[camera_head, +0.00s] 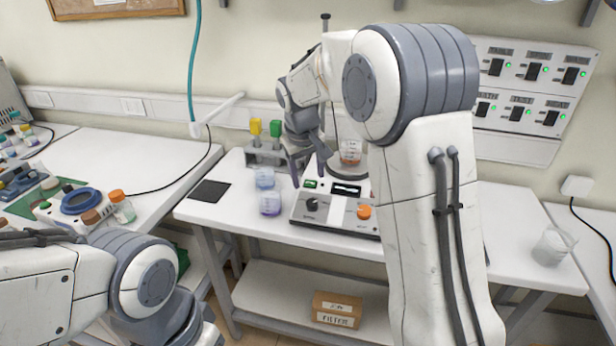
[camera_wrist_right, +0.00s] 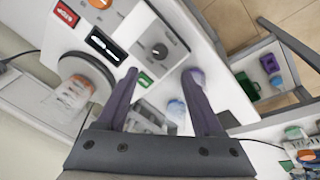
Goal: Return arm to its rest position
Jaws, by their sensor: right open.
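My right arm reaches over the centre table in the head view. Its gripper (camera_head: 310,178) points down above the left part of a grey and white control box (camera_head: 333,211). The gripper also shows in the right wrist view (camera_wrist_right: 162,74), with its fingers spread and nothing between them. The box has a dark knob, an orange knob, a display and a green button. A beaker with orange liquid (camera_head: 350,152) stands on a round plate behind the box, partly hidden by my arm. My left arm comes in at the lower left; its gripper is outside the view.
Two small beakers, bluish (camera_head: 264,178) and purple (camera_head: 270,204), stand left of the box. A rack with yellow and green caps (camera_head: 265,150) is behind them. A black pad (camera_head: 209,191) lies at left. An empty beaker (camera_head: 552,246) stands at right.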

